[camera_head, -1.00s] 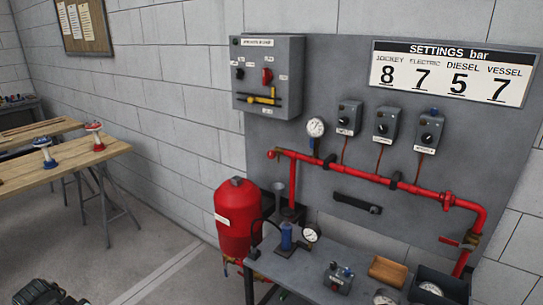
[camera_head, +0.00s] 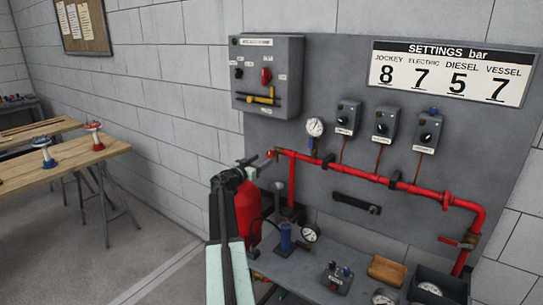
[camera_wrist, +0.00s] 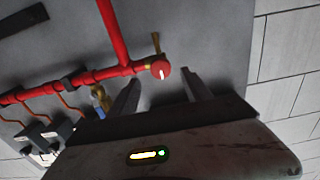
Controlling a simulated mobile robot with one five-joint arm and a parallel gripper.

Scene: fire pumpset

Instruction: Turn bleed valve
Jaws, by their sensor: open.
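The bleed valve looks to be the round red knob (camera_wrist: 161,70) with a white mark, at the end of the red pipe in the wrist view. A brass fitting is beside it. In the head view the knob (camera_head: 270,154) is at the pipe's left end, close to my gripper (camera_head: 262,163). In the wrist view my gripper (camera_wrist: 163,77) is open, with one finger to each side of the knob in the picture. No contact shows, and I cannot tell the remaining distance. The gripper's fingers are small and partly unclear in the head view.
The red pipe (camera_head: 355,171) runs along the grey panel, with a gauge (camera_head: 315,127) and several switch boxes above. My arm covers part of the red vessel (camera_head: 246,215). A bench below holds a blue device (camera_head: 286,236) and gauges. Wooden trestle tables (camera_head: 75,158) stand left.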

